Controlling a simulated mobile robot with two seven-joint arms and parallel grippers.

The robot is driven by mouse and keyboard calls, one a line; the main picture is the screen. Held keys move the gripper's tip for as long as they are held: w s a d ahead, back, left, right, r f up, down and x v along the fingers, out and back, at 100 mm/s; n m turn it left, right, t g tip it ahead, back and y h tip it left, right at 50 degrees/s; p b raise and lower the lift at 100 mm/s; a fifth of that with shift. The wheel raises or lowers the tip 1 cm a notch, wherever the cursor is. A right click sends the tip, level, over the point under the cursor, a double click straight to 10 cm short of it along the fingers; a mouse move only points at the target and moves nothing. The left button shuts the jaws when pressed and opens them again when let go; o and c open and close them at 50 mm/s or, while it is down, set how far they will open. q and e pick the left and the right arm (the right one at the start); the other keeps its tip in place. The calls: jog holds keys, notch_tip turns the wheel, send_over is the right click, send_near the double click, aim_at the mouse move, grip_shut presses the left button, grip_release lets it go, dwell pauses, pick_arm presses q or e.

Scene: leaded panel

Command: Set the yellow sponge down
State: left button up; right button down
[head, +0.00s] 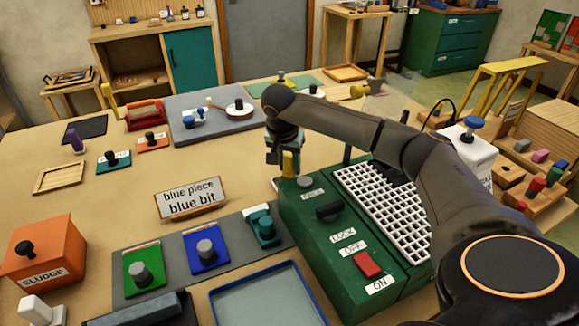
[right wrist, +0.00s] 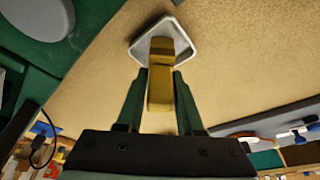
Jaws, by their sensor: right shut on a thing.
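The yellow sponge (head: 291,164) is between the fingers of my right gripper (head: 283,156), just behind the far left corner of the green machine. In the right wrist view the sponge (right wrist: 160,85) is a yellow block with a wider far end, held between two dark green fingers. That far end overlaps a small white square dish (right wrist: 180,40) on the tan table. I cannot tell whether the sponge touches the dish. In the head view the dish is mostly hidden behind the machine and gripper. My left gripper is not in view.
The green machine (head: 310,232) with a white grid and red switch stands close to the right gripper. A sign reading "blue piece blue bit" (head: 190,198) stands to the left. Bare tabletop (head: 235,160) lies left of the gripper.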

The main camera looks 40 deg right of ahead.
jog(key=shift+f, duration=0.15)
jog(key=c, duration=0.5)
grip_release()
jog(key=shift+c, duration=0.2)
jog(key=v, duration=1.2)
jog(key=shift+r, duration=0.25)
